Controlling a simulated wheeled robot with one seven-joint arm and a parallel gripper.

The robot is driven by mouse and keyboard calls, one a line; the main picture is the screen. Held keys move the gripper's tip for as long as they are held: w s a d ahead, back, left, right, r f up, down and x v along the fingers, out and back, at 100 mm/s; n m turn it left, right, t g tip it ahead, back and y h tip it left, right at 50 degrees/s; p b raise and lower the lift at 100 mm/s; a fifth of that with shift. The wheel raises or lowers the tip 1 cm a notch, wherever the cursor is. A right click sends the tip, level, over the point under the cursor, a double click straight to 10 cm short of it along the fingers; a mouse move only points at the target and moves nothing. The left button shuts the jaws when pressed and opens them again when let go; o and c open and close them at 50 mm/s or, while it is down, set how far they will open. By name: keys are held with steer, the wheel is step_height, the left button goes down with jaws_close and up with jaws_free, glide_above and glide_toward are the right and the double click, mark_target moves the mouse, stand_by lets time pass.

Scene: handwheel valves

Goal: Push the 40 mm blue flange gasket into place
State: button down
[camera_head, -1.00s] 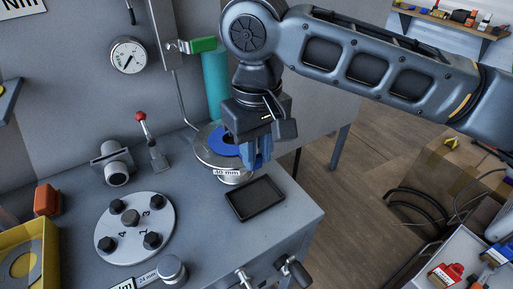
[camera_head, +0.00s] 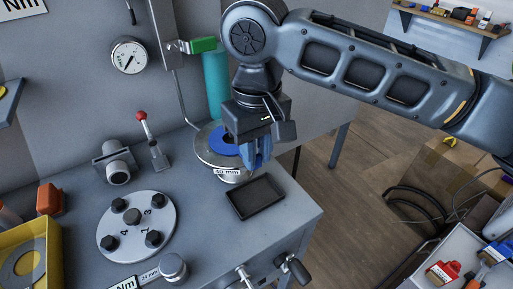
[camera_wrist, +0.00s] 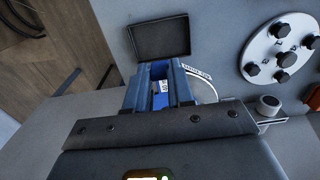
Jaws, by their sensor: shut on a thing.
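The blue flange gasket (camera_head: 221,140) is a flat ring on the round metal flange (camera_head: 205,157) labelled "40 mm", below the teal pipe. My gripper (camera_head: 257,165) points down over the flange's right side and hides part of the gasket. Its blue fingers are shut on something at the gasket. In the wrist view, blue shows between the fingers (camera_wrist: 160,92), and the flange's pale rim (camera_wrist: 205,88) curves out beside them. I cannot tell whether the gasket lies fully flat.
A black tray (camera_head: 255,197) lies just in front of the flange near the bench edge. A bolted disc (camera_head: 136,227), a red-knobbed lever (camera_head: 150,138) and a pipe stub (camera_head: 115,162) stand to the left. The teal pipe (camera_head: 216,85) rises behind.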

steer(key=shift+f, duration=0.1)
steer(key=c, duration=0.9)
jaws_free()
steer(key=shift+r+p, duration=2.55)
steer(key=shift+p, duration=0.05)
